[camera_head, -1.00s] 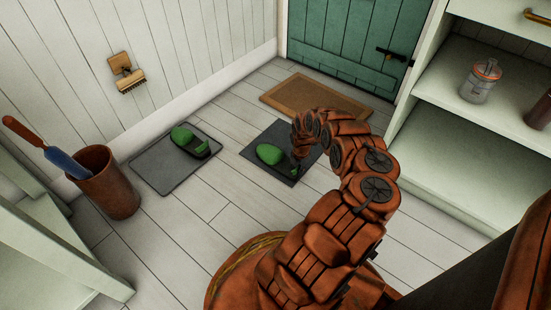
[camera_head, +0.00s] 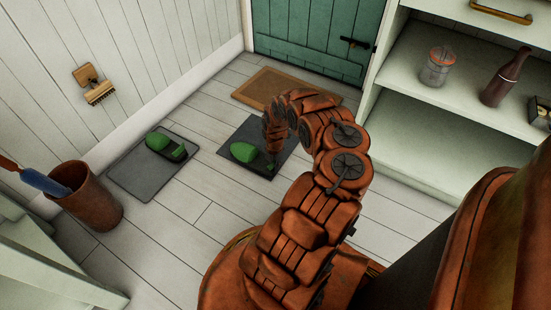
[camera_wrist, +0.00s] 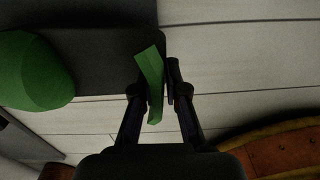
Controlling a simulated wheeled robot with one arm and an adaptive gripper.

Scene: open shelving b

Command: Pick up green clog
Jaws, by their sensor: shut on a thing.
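A green clog (camera_head: 243,152) is at the dark square mat (camera_head: 236,133) on the floor, its rounded toe to the left. My gripper (camera_head: 272,164) is at its right end, pointing down, partly hidden by my own wrist. In the wrist view the green toe (camera_wrist: 36,72) is at the left. A thin upright green edge (camera_wrist: 151,80) of the clog stands between the two fingers, and my gripper (camera_wrist: 157,92) is shut on it. I cannot tell whether the clog touches the mat. Another green clog (camera_head: 159,141) lies on the grey tray mat (camera_head: 136,176) to the left.
A brown doormat (camera_head: 262,86) lies before the green door (camera_head: 318,30). A brown bin (camera_head: 92,203) with a blue-bladed tool stands at the left. White shelving (camera_head: 425,135) at the right holds a jar (camera_head: 437,67) and a bottle (camera_head: 505,78). Floor between the mats is clear.

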